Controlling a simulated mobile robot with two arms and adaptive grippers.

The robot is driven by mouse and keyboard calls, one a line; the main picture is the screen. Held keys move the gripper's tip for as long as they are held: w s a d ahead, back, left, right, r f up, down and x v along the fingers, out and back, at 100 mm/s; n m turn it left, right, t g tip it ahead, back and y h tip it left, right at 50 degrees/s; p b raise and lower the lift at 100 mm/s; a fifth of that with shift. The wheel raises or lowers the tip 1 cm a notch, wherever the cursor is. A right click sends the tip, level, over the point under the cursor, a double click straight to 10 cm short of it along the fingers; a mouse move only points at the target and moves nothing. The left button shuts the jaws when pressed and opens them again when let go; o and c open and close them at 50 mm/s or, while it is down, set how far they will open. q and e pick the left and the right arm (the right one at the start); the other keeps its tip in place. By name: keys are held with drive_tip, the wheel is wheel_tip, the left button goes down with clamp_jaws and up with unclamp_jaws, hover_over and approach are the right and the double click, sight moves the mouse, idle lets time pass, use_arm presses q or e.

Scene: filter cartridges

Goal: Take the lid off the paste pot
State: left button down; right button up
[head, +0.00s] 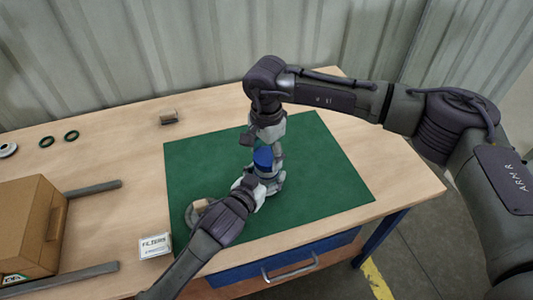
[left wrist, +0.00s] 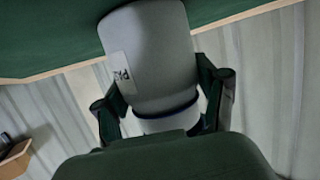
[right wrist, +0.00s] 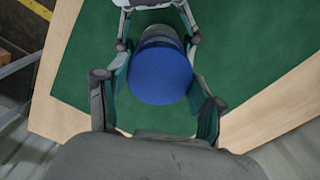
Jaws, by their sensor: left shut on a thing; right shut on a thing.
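The paste pot is a pale grey jar with a small label, seen large in the left wrist view (left wrist: 150,60). My left gripper (head: 262,183) is shut on the pot's body, above the green mat. The blue lid (head: 263,157) is at the pot's top; its round face shows in the right wrist view (right wrist: 160,75). My right gripper (head: 263,147) comes from above, with its fingers on either side of the lid, shut on it. A dark band shows between lid and pot; I cannot tell whether there is a gap.
The green mat (head: 330,180) is mostly clear around the grippers. A cardboard box (head: 25,220), two dark rails (head: 93,188) and a label card (head: 155,246) are at the left. Green rings (head: 71,136) and a small block (head: 168,116) lie farther back.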

sight(267, 156)
use_arm(q)
drive_tip(key=shift+f, duration=0.15)
use_arm(e)
drive_tip(key=shift+r, duration=1.85)
use_arm(q)
unclamp_jaws()
